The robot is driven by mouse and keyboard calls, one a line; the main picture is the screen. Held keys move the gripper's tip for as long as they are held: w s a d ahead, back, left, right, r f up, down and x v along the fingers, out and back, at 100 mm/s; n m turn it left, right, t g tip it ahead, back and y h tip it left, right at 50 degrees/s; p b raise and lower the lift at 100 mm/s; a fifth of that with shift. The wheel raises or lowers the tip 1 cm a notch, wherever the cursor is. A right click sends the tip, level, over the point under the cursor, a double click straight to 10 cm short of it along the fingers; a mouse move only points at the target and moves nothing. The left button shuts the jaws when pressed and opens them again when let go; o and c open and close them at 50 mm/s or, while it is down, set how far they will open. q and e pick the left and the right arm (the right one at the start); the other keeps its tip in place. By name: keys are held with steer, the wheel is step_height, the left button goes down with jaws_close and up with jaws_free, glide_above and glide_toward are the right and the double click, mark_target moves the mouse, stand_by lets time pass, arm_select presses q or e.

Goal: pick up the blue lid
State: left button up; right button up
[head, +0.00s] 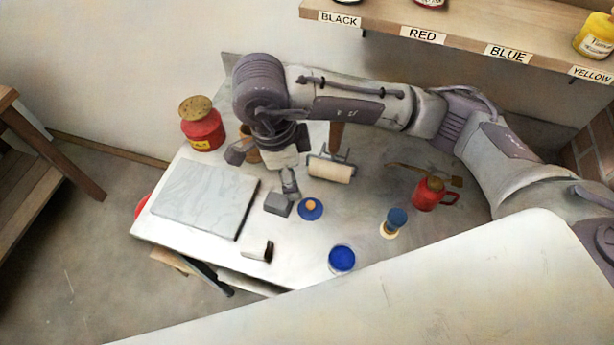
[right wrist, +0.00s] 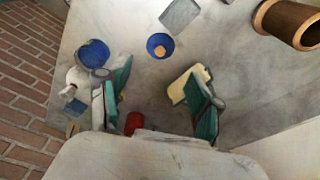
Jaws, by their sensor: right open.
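The blue lid (head: 311,211), a round disc with an orange knob, lies on the work table near its middle. It also shows in the right wrist view (right wrist: 152,44), flat and uncovered, past my finger ends. My right gripper (head: 262,179) hangs above the table, to the left of the lid in the head view. In the right wrist view its teal-padded fingers (right wrist: 162,92) are wide apart with nothing held between them. My left gripper is out of view.
A blue-topped round tub (head: 341,258), a brush (head: 396,220), a red mug (head: 427,194) and a roller (head: 331,170) stand around the lid. A grey slab (head: 205,198) and a red jar (head: 203,130) are at left. A labelled shelf (head: 455,42) hangs above.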

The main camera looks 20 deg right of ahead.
mark_target(310, 205)
steer(key=f, duration=0.2)
steer(key=d+f, duration=0.1)
steer(key=f, duration=0.2)
steer(key=f+p, duration=0.1)
steer(key=f, duration=0.1)
steer(key=shift+s+d+f, duration=0.15)
steer(key=shift+s+f, duration=0.1)
steer(key=shift+s, duration=0.1)
steer(key=shift+w+f, duration=0.1)
steer(key=shift+f, duration=0.2)
steer(key=shift+d+f+p, duration=0.45)
steer(key=shift+f+p, duration=0.1)
steer(key=shift+p, duration=0.05)
steer(key=f, duration=0.1)
steer(key=d+f+p, duration=0.1)
steer(key=f, duration=0.1)
steer(key=shift+d+f, duration=0.1)
steer(key=shift+f, duration=0.1)
steer(key=shift+w+f, duration=0.1)
steer(key=shift+f, duration=0.2)
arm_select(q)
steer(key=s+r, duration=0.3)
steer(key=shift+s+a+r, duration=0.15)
arm_select(e)
steer(key=c, duration=1.2)
